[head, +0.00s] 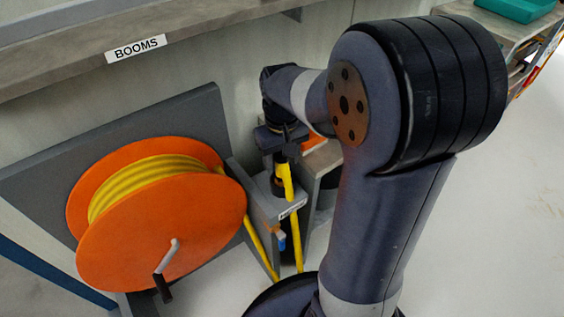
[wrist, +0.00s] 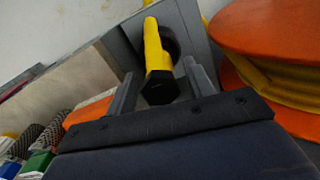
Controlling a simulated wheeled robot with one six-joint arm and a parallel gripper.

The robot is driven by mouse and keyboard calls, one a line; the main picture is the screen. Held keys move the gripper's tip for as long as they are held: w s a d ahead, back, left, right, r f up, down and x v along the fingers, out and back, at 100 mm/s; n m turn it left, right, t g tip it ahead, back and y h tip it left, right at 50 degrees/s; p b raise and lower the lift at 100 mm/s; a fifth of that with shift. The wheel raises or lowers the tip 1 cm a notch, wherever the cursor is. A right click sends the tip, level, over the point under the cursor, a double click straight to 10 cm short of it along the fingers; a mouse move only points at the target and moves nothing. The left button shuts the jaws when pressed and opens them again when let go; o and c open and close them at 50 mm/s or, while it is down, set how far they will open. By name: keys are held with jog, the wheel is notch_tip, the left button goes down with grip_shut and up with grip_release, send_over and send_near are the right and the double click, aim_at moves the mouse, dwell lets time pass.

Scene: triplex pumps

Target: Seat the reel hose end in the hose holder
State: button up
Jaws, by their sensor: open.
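The yellow reel hose end (wrist: 155,48), with a black hex fitting (wrist: 160,88) on it, lies between the two fingers of my gripper (wrist: 161,70) in the wrist view. The fingers stand apart, with gaps beside the fitting. In the head view, my gripper (head: 279,155) points down over the yellow hose end (head: 286,181) at a grey labelled stand (head: 291,209). A dark round cup (wrist: 171,42), seemingly the hose holder, shows just behind the hose end on a grey plate. I cannot tell whether the hose end sits inside it.
The orange reel (head: 160,235), wound with yellow hose, stands left of the stand; its crank faces forward. Hose runs down from the stand toward the floor. A shelf marked BOOMS (head: 136,47) is above. Bins with coloured items (wrist: 38,160) are at lower left in the wrist view. Floor at right is clear.

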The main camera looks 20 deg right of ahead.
aim_at(282, 168)
notch_tip(282, 168, up, 9)
jog(key=p, duration=0.2)
jog(key=shift+r+p, duration=0.1)
jog(key=shift+p, duration=0.2)
notch_tip(282, 168, down, 13)
jog(key=b, duration=0.4)
jog(key=shift+r+b, duration=0.1)
jog(key=shift+b, duration=0.3)
notch_tip(282, 168, up, 3)
jog(key=shift+r+p, duration=0.15)
jog(key=shift+p, duration=0.7)
jog(key=shift+r, duration=0.7)
